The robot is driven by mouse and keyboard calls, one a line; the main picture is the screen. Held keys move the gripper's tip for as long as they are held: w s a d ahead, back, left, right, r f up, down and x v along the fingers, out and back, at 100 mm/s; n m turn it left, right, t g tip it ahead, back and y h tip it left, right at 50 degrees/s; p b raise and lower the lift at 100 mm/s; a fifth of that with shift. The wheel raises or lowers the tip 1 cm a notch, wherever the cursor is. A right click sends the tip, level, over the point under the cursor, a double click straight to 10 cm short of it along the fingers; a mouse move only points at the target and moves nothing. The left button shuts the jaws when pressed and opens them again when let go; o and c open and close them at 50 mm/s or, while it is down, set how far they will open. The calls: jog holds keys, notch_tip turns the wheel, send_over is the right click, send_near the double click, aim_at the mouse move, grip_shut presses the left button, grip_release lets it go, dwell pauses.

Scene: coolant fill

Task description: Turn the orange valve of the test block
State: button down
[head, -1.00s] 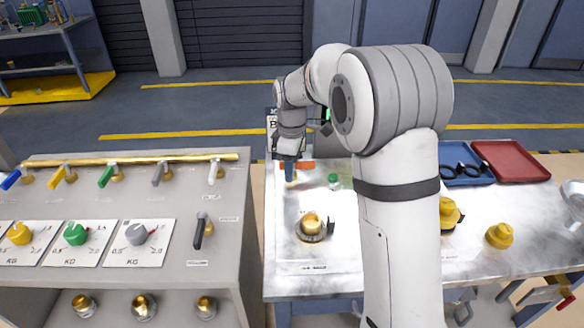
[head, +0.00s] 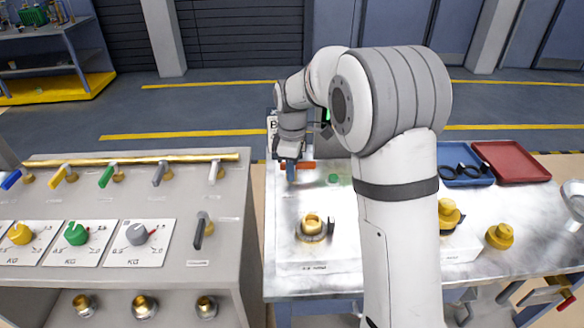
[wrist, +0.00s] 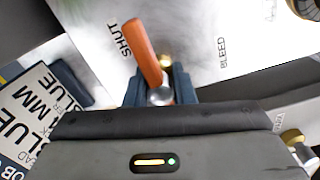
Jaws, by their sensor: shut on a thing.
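The orange valve (wrist: 143,50) shows in the wrist view as a long orange handle with a round silver hub at its near end. My gripper (wrist: 160,92) is shut on it at the hub end, with a dark finger on each side. The handle's free end slants up and left, close to the printed word SHUT; the word BLEED is to the right. In the head view, my gripper (head: 290,173) points down onto the test block (head: 283,225), and part of the orange handle (head: 307,165) sticks out to its right. The fingertips are small there.
A brass fitting (head: 312,226) and a green knob (head: 334,179) stand near the valve. A printed board (wrist: 35,110) is close to my gripper's left. A grey panel (head: 228,190) with levers and dials is left; blue (head: 462,179) and red (head: 515,163) trays are right.

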jog(key=shift+m, duration=0.3)
jog(key=m+p, duration=0.1)
jog(key=m, duration=0.2)
jog(key=shift+m, duration=0.3)
jog(key=m, duration=0.4)
jog(key=shift+m, duration=0.3)
jog(key=m+p, duration=0.1)
jog(key=m, duration=0.3)
jog(key=shift+a+m, duration=0.1)
jog(key=shift+m, duration=2.1)
jog(key=c, duration=1.2)
grip_release()
